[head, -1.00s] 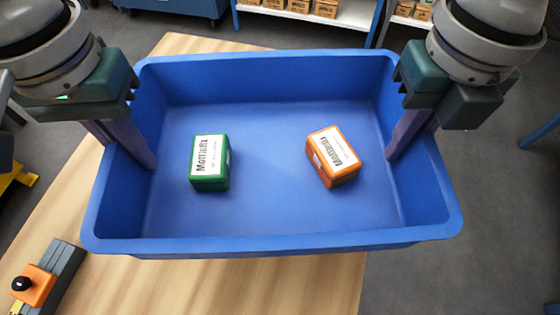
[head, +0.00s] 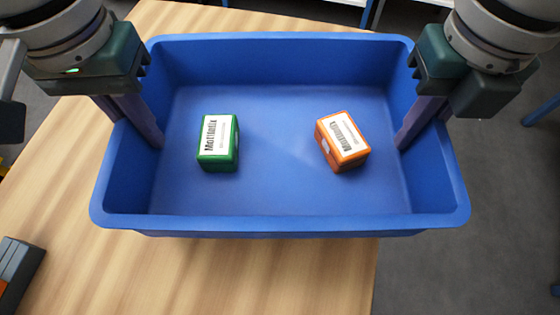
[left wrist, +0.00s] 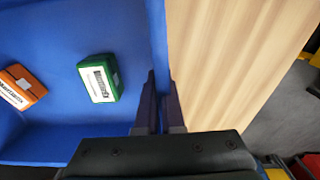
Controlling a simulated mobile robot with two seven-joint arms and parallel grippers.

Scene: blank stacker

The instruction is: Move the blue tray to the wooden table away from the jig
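The blue tray (head: 300,228) fills the middle of the head view and looks level. A green box (head: 218,142) and an orange box (head: 342,140) lie inside it, apart from each other. My left gripper (head: 150,130) is shut on the tray's left wall, with one finger inside. The left wrist view shows its fingers (left wrist: 159,100) on both sides of the rim (left wrist: 158,40). My right gripper (head: 415,125) grips the right wall the same way; its outer finger is mostly hidden. The wooden table (head: 200,275) lies under the tray's left and middle part.
The tray's right part extends past the table's right edge, over grey floor (head: 480,220). A dark grey and orange fixture (head: 18,268), perhaps the jig, is cut off at the lower left. The table between it and the tray is bare.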

